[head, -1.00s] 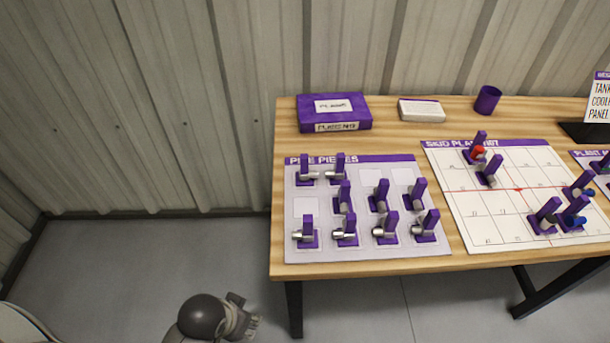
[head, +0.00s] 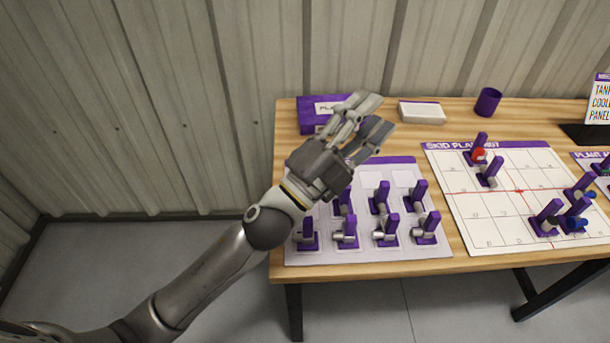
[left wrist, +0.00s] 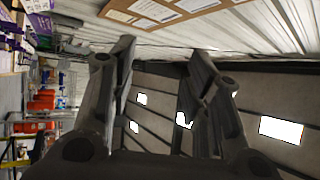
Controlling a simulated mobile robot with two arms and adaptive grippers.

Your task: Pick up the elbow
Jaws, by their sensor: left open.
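Several small grey pipe pieces on purple stands sit on the white pipe pieces mat (head: 350,258). The front row has pieces at the left (head: 306,236), the second place (head: 345,233), the third place (head: 385,231) and the right (head: 425,229). Behind them are more pieces (head: 381,198). I cannot tell which piece is the elbow. My right gripper is not in view.
A purple box (head: 310,115) is partly behind my gripper. A white box (head: 422,110) and purple cup (head: 487,101) stand at the back. The skid plan mat (head: 480,215), with several pieces on stands, lies to the right. A corrugated wall (head: 420,45) closes the back.

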